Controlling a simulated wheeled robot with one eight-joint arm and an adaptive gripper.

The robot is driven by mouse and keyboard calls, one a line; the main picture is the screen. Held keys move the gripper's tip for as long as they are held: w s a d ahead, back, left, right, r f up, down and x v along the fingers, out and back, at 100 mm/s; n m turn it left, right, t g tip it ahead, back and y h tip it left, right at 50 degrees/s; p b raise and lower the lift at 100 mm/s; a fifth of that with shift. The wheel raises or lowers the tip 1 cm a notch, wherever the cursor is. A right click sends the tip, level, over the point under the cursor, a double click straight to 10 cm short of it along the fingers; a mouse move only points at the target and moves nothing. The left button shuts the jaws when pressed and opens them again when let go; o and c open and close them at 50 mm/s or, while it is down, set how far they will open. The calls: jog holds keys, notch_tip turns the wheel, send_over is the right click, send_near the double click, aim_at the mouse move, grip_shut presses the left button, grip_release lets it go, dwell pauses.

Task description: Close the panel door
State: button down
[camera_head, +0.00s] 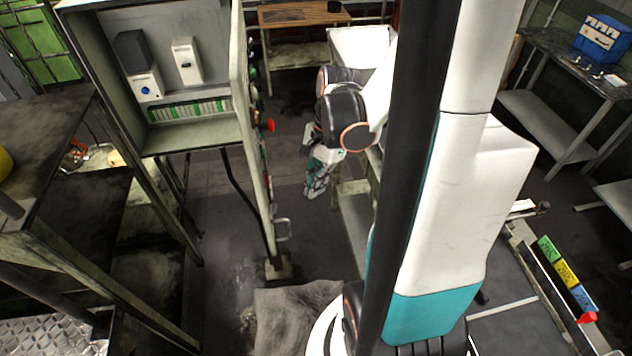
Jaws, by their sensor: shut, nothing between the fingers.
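The grey panel cabinet (175,15) stands at the upper left with its front open, and its inside shows. The panel door (240,75) is seen nearly edge-on at the cabinet's right side, standing open. Small knobs and a red handle (270,125) stick out from its right face. My gripper (318,185) hangs pointing down to the right of the door, with a visible gap between them in the picture. Its fingers are shut and empty. Whether it is level with the door in depth is hard to tell.
A dark metal table (45,150) stands at the left. A wooden-topped bench (300,14) is at the back. A workbench with a blue box (601,40) is at the upper right. Dark floor (225,210) is clear below the cabinet. My arm hides much of the centre right.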

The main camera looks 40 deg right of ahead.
jog(key=a+f+b, duration=0.2)
jog(key=a+f, duration=0.3)
jog(key=shift+a+f, duration=0.15)
jog(key=shift+f, duration=0.1)
jog(key=shift+w, duration=0.1)
jog(key=shift+a, duration=0.1)
